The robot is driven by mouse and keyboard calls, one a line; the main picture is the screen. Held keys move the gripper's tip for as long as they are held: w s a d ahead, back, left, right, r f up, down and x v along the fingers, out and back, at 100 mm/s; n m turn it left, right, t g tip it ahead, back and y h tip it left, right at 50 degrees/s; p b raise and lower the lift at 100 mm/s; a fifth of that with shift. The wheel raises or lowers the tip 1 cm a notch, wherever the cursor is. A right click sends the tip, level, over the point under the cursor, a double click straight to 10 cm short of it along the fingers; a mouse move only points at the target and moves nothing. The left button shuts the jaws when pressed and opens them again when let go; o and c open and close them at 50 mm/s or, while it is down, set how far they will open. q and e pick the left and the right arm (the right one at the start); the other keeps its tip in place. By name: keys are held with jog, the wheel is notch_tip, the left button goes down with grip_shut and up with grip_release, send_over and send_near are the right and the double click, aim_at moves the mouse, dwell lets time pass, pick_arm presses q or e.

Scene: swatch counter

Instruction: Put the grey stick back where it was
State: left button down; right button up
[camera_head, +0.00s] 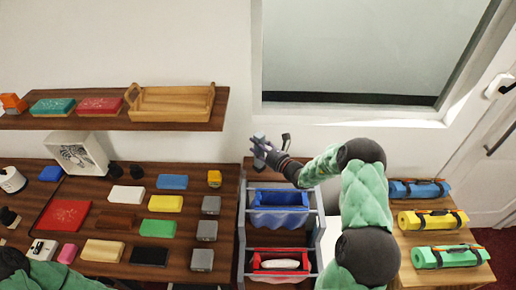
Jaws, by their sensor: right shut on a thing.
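My right gripper (268,150) is above the wooden surface at the back, behind the rack with the blue and red bins. It is shut on a small grey thing, which looks like the grey stick (260,137); its upper end shows and the fingers hide part of it. I cannot tell whether its lower end touches the surface. My left arm shows at the bottom left corner, but its gripper is out of view.
The rack holds a blue bin (278,198) and a red bin (262,268) with a white thing inside. Coloured blocks cover the counter (175,270) at left. A wall shelf (60,121) holds a wooden tray (170,104). Rolled mats lie on a side table (408,258) at right.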

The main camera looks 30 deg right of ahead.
jog(key=shift+f, duration=0.7)
jog(key=o, duration=1)
jog(key=shift+f, duration=0.1)
jog(key=shift+r, duration=0.2)
jog(key=v, duration=1.2)
